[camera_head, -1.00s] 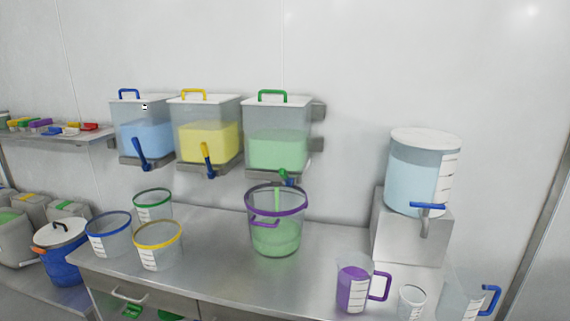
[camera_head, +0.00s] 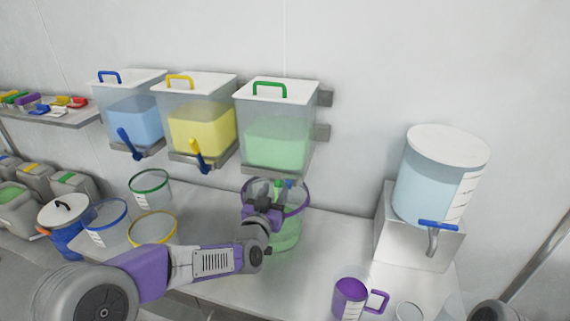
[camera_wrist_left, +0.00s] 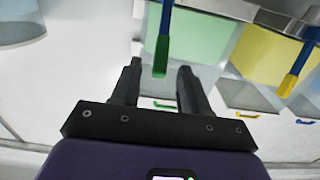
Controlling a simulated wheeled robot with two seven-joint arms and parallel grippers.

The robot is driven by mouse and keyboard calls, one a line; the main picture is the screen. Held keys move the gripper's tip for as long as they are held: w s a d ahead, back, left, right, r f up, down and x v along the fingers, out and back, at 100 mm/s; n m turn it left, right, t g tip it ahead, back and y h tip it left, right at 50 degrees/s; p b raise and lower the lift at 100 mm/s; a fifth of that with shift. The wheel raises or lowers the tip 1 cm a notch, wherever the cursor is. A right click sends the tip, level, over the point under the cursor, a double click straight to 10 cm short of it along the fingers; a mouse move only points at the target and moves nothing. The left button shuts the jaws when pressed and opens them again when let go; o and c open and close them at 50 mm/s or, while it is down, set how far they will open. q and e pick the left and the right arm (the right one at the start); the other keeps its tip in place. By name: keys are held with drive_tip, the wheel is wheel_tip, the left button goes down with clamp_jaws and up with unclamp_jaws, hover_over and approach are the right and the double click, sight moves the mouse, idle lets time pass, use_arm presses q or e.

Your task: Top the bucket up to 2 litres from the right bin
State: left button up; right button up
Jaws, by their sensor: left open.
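The right bin (camera_head: 277,145) on the wall is clear with a green handle and holds green material. Its blue lever with a green tip (camera_wrist_left: 160,55) hangs below it in the left wrist view. My left gripper (camera_head: 266,187) is open, and in the left wrist view its fingers (camera_wrist_left: 160,75) stand on either side of the lever tip, not closed on it. The bucket (camera_head: 286,238) with a purple rim stands below the bin with green contents. My gripper and arm hide much of it, so its level and any stream cannot be read. My right gripper is not in view.
Blue (camera_head: 134,110) and yellow (camera_head: 202,125) bins hang to the left. Open rimmed buckets (camera_head: 150,188) stand on the bench's left. A blue-tapped tank (camera_head: 440,180) stands on a block at right. A purple jug (camera_head: 349,298) is near the front edge.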

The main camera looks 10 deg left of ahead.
sight(284, 184)
use_arm(q)
drive_tip(key=shift+w+d+r+p, duration=0.1)
drive_tip(key=shift+w+p, duration=0.1)
drive_tip(key=shift+w, duration=1.6)
drive_tip(key=shift+w+d+p, duration=0.1)
drive_tip(key=shift+w+p, duration=0.05)
drive_tip(key=shift+w, duration=1.65)
clamp_jaws()
